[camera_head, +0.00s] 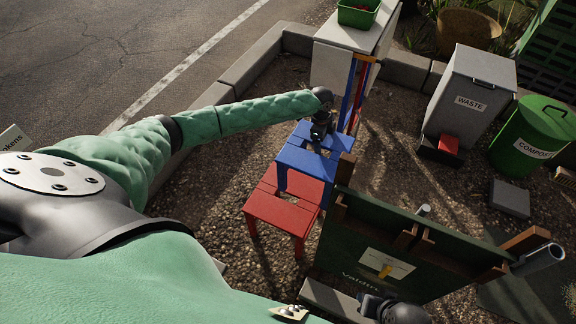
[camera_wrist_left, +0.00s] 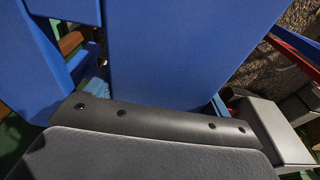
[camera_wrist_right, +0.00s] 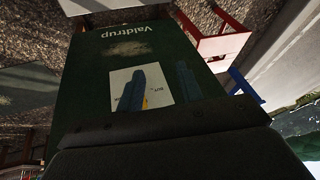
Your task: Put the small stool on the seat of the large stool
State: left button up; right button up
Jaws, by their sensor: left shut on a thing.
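The small blue stool (camera_head: 303,159) is in the head view, with its seat slightly tilted. My left gripper (camera_head: 318,140) is shut on it at the seat's slot. Blue panels of the stool (camera_wrist_left: 180,50) fill much of the left wrist view. The large red stool (camera_head: 282,211) stands upright on the gravel, below and partly behind the blue one. A front leg of the blue stool ends over the red seat; I cannot tell whether it touches. My right gripper (camera_head: 392,309) is low in the head view, its fingers not clear. The red stool (camera_wrist_right: 225,45) also shows in the right wrist view.
A white cabinet (camera_head: 335,66) with a green crate (camera_head: 357,14) stands behind. A grey waste bin (camera_head: 470,95) and green compost bin (camera_head: 530,135) are at right. Gravel left of the stools is open.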

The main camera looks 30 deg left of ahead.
pick_arm(q)
jog(key=s+a+f+p, duration=0.3)
jog(key=s+a+f, duration=0.3)
jog(key=a+f, duration=0.2)
notch_tip(320, 180, down, 2)
jog(key=shift+s+a+f, duration=0.1)
jog(key=shift+s+a, duration=0.05)
jog(key=shift+s, duration=0.15)
pick_arm(e)
jog(key=s+d+r+g+h, duration=0.1)
jog(key=d+r, duration=0.3)
jog(key=shift+s+d+r, duration=0.2)
jog(key=shift+s+r, duration=0.1)
jog(key=shift+s, duration=0.05)
jog(key=shift+a, duration=0.1)
pick_arm(q)
jog(key=o, duration=1.3)
jog(key=shift+f, duration=0.1)
pick_arm(e)
jog(key=shift+w+a, duration=0.1)
jog(key=shift+w, duration=0.05)
